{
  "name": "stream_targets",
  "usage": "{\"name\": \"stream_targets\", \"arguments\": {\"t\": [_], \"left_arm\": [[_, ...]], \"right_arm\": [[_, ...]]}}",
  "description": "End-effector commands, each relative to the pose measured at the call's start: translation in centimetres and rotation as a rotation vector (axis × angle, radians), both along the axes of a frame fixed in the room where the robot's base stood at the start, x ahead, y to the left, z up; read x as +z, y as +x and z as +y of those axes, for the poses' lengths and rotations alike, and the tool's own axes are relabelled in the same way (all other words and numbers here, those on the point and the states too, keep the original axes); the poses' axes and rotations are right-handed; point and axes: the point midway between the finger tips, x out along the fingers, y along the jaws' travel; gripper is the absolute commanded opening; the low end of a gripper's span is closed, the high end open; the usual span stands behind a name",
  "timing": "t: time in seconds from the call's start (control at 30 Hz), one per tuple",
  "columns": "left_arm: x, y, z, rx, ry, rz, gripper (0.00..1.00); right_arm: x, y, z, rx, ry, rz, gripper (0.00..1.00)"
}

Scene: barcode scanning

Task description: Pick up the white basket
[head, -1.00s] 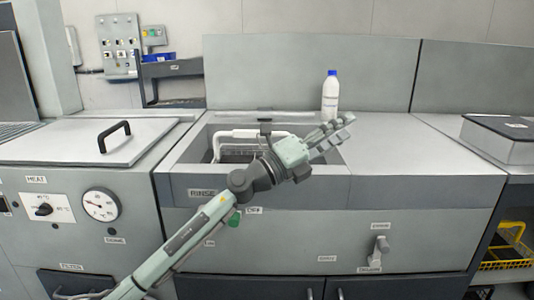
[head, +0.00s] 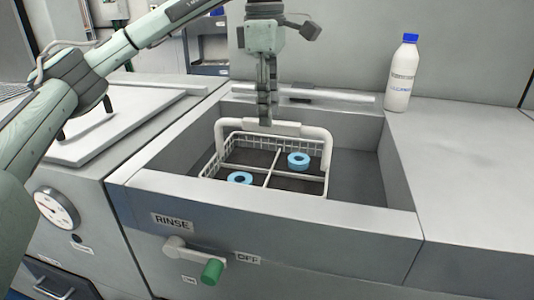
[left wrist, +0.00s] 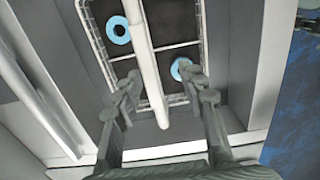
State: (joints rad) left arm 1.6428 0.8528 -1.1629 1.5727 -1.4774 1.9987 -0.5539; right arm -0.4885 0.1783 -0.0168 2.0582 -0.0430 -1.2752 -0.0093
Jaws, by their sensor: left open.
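The white basket (head: 326,170) sits in the rinse sink (head: 355,180). Two blue rings (head: 298,160) lie in separate compartments. My left gripper (head: 265,118) points down over the handle, open. In the left wrist view, the open fingers (left wrist: 160,84) are on either side of the handle bar (left wrist: 144,55), with gaps beside it. I cannot tell whether the fingertips reach below the bar. My right gripper is not in view.
A white bottle with a blue cap (head: 402,75) stands on the counter right of the sink. A lidded station (head: 125,125) is to the left. The sink walls stand around the basket, with free room on its right.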

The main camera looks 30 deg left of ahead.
Motion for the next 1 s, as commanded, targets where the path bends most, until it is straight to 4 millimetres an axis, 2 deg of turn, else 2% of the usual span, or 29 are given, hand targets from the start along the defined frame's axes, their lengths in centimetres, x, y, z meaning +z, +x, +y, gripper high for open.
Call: {"name": "stream_targets", "arguments": {"t": [0.03, 0.1, 0.27, 0.57, 0.73, 1.0], "left_arm": [[-0.5, 0.2, 0.0, -0.004, 0.028, 0.002, 0.41], [-0.8, 0.3, 0.3, -0.003, 0.048, 0.001, 0.41], [-2.0, 0.4, 0.3, -0.003, 0.052, 0.002, 0.41], [-5.6, 0.7, 0.6, -0.003, 0.05, 0.003, 0.41], [-7.9, 0.9, 0.8, -0.003, 0.051, 0.003, 0.41], [-8.7, 0.9, 0.7, -0.004, 0.05, -0.001, 0.41]], "right_arm": [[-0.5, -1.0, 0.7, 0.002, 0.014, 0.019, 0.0], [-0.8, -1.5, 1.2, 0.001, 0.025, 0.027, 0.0], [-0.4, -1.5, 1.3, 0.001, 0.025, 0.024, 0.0], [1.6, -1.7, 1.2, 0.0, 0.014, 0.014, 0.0], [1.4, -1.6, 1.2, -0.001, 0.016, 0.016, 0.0], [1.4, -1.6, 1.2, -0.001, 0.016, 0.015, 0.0]]}}
